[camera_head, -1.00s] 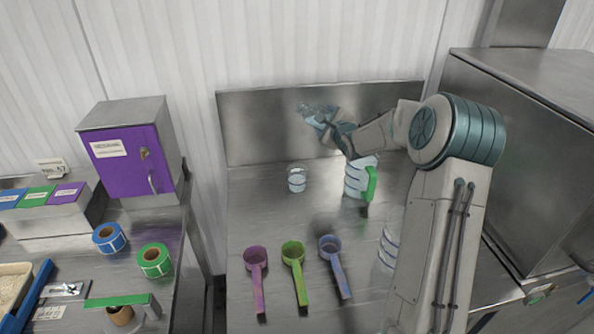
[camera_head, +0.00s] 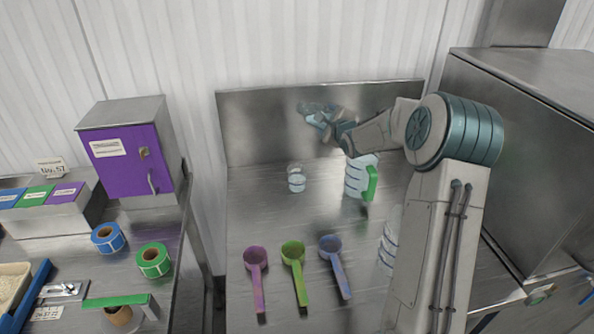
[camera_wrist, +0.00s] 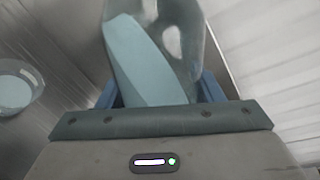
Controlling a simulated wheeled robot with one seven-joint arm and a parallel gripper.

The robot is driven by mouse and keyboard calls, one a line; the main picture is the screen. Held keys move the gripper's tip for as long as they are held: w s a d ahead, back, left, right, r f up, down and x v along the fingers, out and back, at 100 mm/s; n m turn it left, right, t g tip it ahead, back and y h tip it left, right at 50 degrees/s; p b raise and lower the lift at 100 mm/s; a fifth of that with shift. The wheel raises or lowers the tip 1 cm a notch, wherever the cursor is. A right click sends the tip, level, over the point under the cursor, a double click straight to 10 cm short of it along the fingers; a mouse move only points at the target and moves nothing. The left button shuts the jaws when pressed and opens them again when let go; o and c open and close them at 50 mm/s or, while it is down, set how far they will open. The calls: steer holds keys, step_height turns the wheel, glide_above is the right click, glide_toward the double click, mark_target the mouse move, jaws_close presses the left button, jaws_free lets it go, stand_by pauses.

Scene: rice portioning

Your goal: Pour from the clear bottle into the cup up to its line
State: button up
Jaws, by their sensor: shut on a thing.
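My gripper (camera_head: 322,122) is raised near the steel back panel, above the worktop. In the wrist view its blue fingers (camera_wrist: 208,88) are shut on the clear bottle (camera_wrist: 190,30), which is tilted and holds pale blue liquid. In the head view the clear bottle (camera_head: 308,108) is small and blurred against the panel. The cup (camera_head: 296,184) is clear and stands upright on the worktop, below and left of my gripper. It also shows at the left edge of the wrist view (camera_wrist: 18,88) with pale blue liquid inside. I cannot make out its line or a stream.
A clear jug with a green handle (camera_head: 370,183) stands right of the cup. Purple (camera_head: 256,258), green (camera_head: 293,252) and blue (camera_head: 330,246) scoops lie in front. Another clear container (camera_head: 387,247) is partly behind my arm. A steel cabinet (camera_head: 530,150) bounds the right.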

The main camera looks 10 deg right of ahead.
steer(key=shift+d+r, duration=0.1)
steer(key=shift+r, duration=0.1)
stand_by(0.5)
steer(key=shift+d+f+n+h+b, duration=0.15)
steer(key=shift+f+n+b, duration=0.3)
steer(key=shift+b, duration=0.75)
steer(key=shift+f+n+h+b, duration=0.15)
steer(key=shift+f+n+b, duration=0.3)
steer(key=shift+b, duration=0.7)
steer(key=shift+d+f+n+b, duration=0.3)
steer(key=shift+f+n+b, duration=0.4)
steer(key=shift+b, duration=0.65)
stand_by(1.7)
